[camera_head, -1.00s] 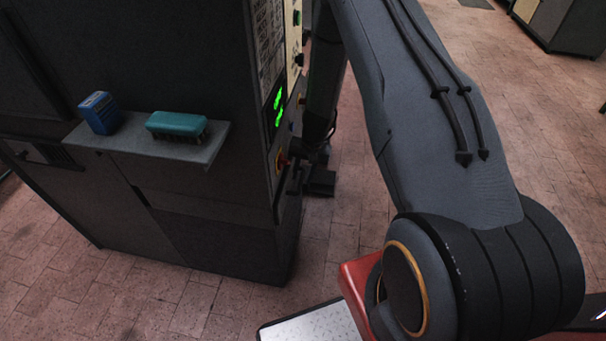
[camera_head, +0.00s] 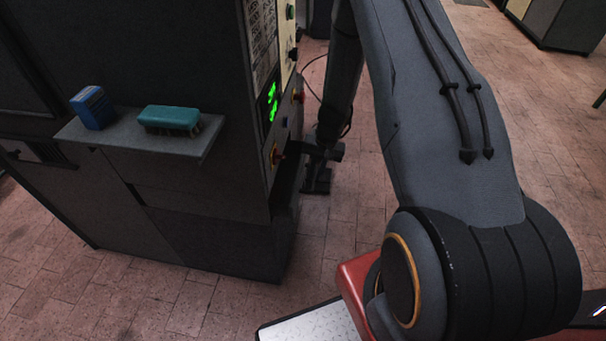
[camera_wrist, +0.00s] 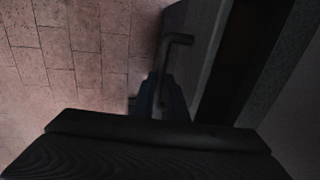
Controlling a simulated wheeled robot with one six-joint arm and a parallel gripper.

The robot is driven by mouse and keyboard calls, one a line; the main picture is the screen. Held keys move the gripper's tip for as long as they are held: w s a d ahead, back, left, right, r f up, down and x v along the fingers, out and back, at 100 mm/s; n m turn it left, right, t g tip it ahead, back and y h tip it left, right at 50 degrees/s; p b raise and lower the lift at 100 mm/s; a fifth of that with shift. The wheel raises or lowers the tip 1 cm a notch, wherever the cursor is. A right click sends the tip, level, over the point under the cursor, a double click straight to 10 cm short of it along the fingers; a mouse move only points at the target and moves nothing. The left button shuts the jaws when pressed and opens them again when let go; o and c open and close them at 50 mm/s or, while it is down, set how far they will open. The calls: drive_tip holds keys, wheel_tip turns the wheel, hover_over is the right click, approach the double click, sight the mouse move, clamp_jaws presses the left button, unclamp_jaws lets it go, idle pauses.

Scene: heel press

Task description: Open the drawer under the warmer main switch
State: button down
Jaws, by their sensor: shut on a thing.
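The warmer main switch (camera_head: 276,155), a red and yellow knob, is on the machine's narrow control side in the head view. Below it, a dark drawer (camera_head: 291,184) stands out a little from that side. In the wrist view the drawer front (camera_wrist: 196,45) stands apart from the machine body, with a dark gap behind it. A dark bent bar handle (camera_wrist: 178,39) is fixed on that front. My gripper (camera_wrist: 162,98) is shut on the handle, which hides part of the jaws. In the head view my gripper (camera_head: 318,172) is small and dark beside the drawer.
A shelf (camera_head: 205,150) on the machine's near side holds a blue box (camera_head: 93,107) and a teal brush (camera_head: 170,118). Green digits (camera_head: 272,101) glow above the switch. The brick floor (camera_head: 345,235) right of the drawer is clear.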

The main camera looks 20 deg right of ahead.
drive_tip(key=s+d, duration=0.1)
drive_tip(key=d, duration=0.2)
drive_tip(key=s+d, duration=0.1)
drive_tip(key=shift+s+d+b, duration=0.35)
drive_tip(key=shift+d+b, duration=0.05)
drive_tip(key=c, duration=1.8)
unclamp_jaws()
drive_tip(key=shift+o, duration=0.2)
drive_tip(key=shift+r, duration=0.15)
wheel_tip(320, 180, up, 7)
drive_tip(key=d+b, duration=0.1)
drive_tip(key=shift+s+r, duration=0.2)
drive_tip(key=shift+s, duration=0.15)
